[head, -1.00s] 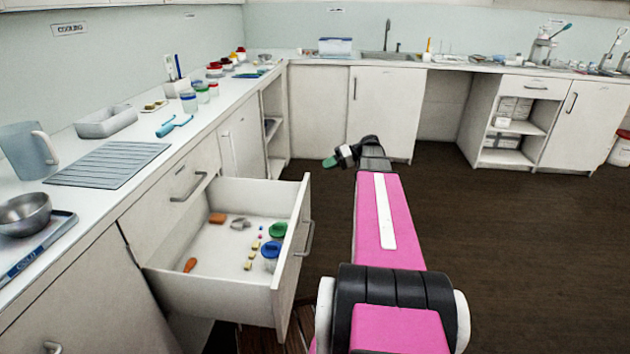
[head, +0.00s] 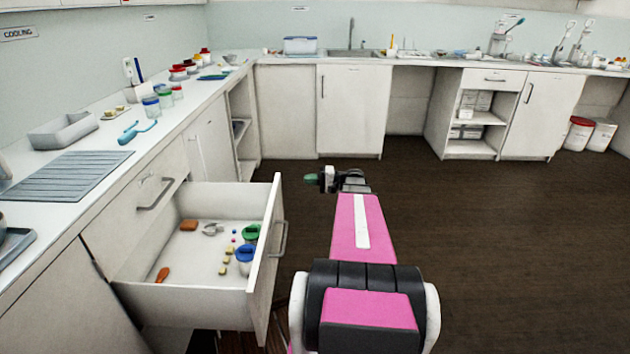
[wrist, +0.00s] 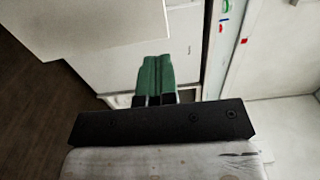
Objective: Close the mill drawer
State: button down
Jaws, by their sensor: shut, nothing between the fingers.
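The mill drawer (head: 262,275) is a white drawer pulled far out of the left counter in the head view. Its front panel carries a grey bar handle (head: 280,238). Inside lie small orange and yellow pieces, a metal piece and jars with green and blue lids. My gripper (head: 312,179) has green fingertips and is to the right of the drawer front, apart from it, over the floor. In the wrist view my green fingers (wrist: 157,76) are together with nothing between them. White panels show beyond them; I cannot tell for sure which part is the drawer.
A closed drawer (head: 150,205) with its own handle sits above the open one. The left counter holds a grey ribbed mat (head: 65,177), a grey tray (head: 72,130) and several jars. The dark floor (head: 480,240) to the right is clear.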

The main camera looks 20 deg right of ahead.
aim_at(205, 183)
jog(key=x, duration=0.9)
jog(key=shift+w+a, duration=0.1)
jog(key=shift+a, duration=0.1)
jog(key=x, duration=3.2)
jog(key=shift+w+a+f, duration=0.1)
jog(key=shift+w+a, duration=0.1)
jog(key=shift+a, duration=0.1)
